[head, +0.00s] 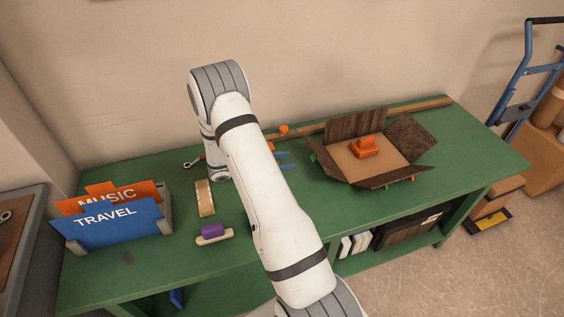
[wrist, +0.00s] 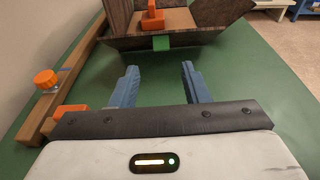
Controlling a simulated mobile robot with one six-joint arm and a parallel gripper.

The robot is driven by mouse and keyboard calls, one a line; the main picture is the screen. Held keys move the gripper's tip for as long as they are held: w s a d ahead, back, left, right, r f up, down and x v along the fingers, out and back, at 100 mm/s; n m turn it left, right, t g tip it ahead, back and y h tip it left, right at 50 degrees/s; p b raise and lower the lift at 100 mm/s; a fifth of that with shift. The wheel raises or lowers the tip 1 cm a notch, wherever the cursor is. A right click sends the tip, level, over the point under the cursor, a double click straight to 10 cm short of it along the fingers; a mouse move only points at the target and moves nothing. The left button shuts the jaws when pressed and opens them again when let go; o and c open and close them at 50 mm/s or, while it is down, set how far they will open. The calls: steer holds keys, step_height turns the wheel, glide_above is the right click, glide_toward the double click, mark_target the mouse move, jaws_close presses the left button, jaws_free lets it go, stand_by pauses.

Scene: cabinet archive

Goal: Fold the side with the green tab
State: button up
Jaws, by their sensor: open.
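An open brown box (head: 366,158) stands on the green table with its flaps spread outward. An orange object (head: 365,146) sits inside it, and it also shows in the wrist view (wrist: 152,16). A green tab (wrist: 161,43) is on the edge of the box flap (wrist: 125,43) that faces my gripper. That tab shows as a small green spot (head: 313,157) at the box's left in the head view. My gripper (wrist: 160,72) is open and empty, with its blue fingers pointing at the tab, apart from it. In the head view my gripper (head: 285,161) is left of the box.
A wooden rail (head: 420,105) runs along the table's back, with an orange knob (wrist: 46,79) beside my gripper. A file holder with blue TRAVEL (head: 115,223) and orange MUSIC folders stands at left. A purple-handled tool (head: 213,232) lies nearby. The table's front right (head: 465,185) is clear.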

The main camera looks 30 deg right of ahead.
mark_target(313, 158)
steer(key=shift+x, duration=3.75)
steer(key=shift+d+r, duration=0.1)
steer(key=shift+s+d, duration=0.15)
steer(key=shift+d, duration=0.1)
steer(key=c, duration=0.7)
